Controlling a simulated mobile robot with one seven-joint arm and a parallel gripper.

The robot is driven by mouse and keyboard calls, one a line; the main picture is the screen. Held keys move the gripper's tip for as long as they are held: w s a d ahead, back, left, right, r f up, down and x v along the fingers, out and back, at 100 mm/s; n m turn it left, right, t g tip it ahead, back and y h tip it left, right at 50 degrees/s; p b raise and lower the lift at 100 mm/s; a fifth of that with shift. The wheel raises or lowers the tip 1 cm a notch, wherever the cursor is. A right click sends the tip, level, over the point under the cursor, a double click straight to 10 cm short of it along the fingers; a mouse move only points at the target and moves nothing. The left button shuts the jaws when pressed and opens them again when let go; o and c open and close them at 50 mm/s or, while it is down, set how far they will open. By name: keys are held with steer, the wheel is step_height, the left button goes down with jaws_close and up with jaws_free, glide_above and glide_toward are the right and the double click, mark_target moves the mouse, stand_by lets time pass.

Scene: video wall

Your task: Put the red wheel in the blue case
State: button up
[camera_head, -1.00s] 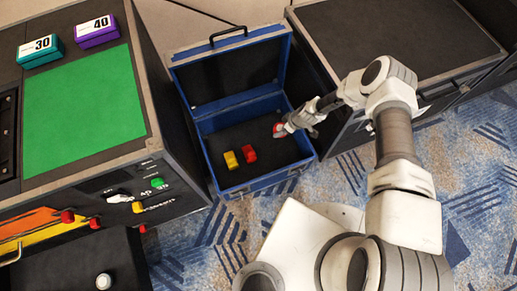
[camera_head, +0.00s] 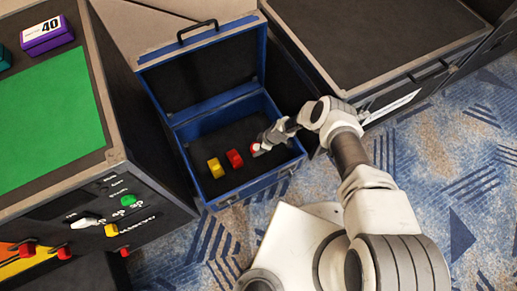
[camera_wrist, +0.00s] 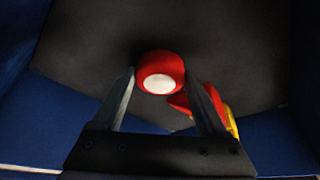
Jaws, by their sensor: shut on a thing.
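The blue case (camera_head: 250,189) stands open on the floor, its lid tipped back and its inside dark. The red wheel (camera_head: 256,149), with a white hub, is inside the case near its right side. My gripper (camera_head: 262,146) reaches down into the case and is shut on the red wheel. In the wrist view the red wheel (camera_wrist: 161,70) sits between the fingertips, close above the dark case floor; I cannot tell whether it touches. A red piece (camera_head: 235,158) and a yellow piece (camera_head: 214,167) lie in the case to the left of the wheel.
A console with a green panel (camera_head: 45,110), a purple box (camera_head: 47,35) and coloured knobs stands left of the case. A dark-topped case (camera_head: 370,35) stands to the right. Patterned blue carpet (camera_head: 455,150) is clear at the lower right.

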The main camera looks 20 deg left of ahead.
steer(key=shift+f, duration=0.4)
steer(key=shift+f, duration=0.2)
steer(key=o, duration=1.4)
steer(key=shift+r, duration=0.1)
steer(key=p+v, duration=0.5)
steer(key=v, duration=0.7)
steer(key=shift+p, duration=0.4)
steer(key=shift+s, duration=0.1)
